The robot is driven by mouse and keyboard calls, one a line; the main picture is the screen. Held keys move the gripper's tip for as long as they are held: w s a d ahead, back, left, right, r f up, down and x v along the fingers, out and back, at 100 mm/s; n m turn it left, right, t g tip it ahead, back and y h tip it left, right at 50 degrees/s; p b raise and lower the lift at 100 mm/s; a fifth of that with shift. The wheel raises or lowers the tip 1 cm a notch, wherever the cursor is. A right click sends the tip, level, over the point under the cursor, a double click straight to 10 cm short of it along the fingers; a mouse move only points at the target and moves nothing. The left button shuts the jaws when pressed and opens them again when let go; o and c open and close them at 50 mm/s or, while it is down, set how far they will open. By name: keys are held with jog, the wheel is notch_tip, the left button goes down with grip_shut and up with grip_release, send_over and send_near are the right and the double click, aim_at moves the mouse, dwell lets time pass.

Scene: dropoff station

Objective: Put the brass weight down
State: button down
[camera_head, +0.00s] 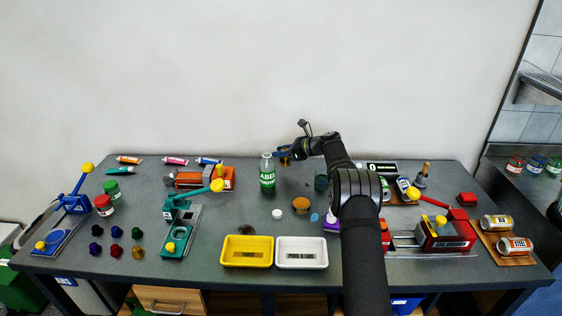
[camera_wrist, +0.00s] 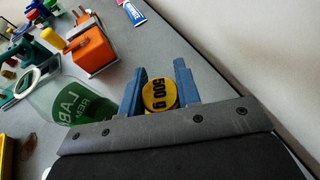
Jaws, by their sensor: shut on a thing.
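The brass weight (camera_wrist: 160,96), a yellow round piece marked "500 g", sits between the two blue fingers of my gripper (camera_wrist: 160,88) in the wrist view. My gripper is shut on it. In the head view my gripper (camera_head: 283,154) is at the back middle of the table, just right of the green-labelled bottle (camera_head: 267,176). Only a small yellow bit of the weight shows there. The gap between the weight and the dark grey table (camera_head: 240,205) cannot be told for sure.
The bottle also shows close on the left in the wrist view (camera_wrist: 78,103). An orange block device (camera_head: 219,178) stands to its left. A white cap (camera_head: 277,213), an orange-brown round thing (camera_head: 300,204), a yellow tray (camera_head: 247,264) and a white tray (camera_head: 301,266) lie in front.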

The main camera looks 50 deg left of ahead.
aim_at(283, 160)
jog(key=shift+a+f, duration=0.1)
jog(key=shift+f, duration=1.85)
jog(key=shift+f, duration=0.15)
jog(key=c, duration=1.1)
grip_release()
jog(key=shift+s+f, duration=0.1)
jog(key=shift+f, duration=0.05)
jog(key=shift+o, duration=0.2)
jog(key=shift+r, duration=0.2)
jog(key=shift+w+d+r, duration=0.15)
jog(key=shift+w+d, duration=0.05)
jog(key=shift+d, duration=0.1)
jog(key=v, duration=1.1)
jog(key=shift+d, duration=0.15)
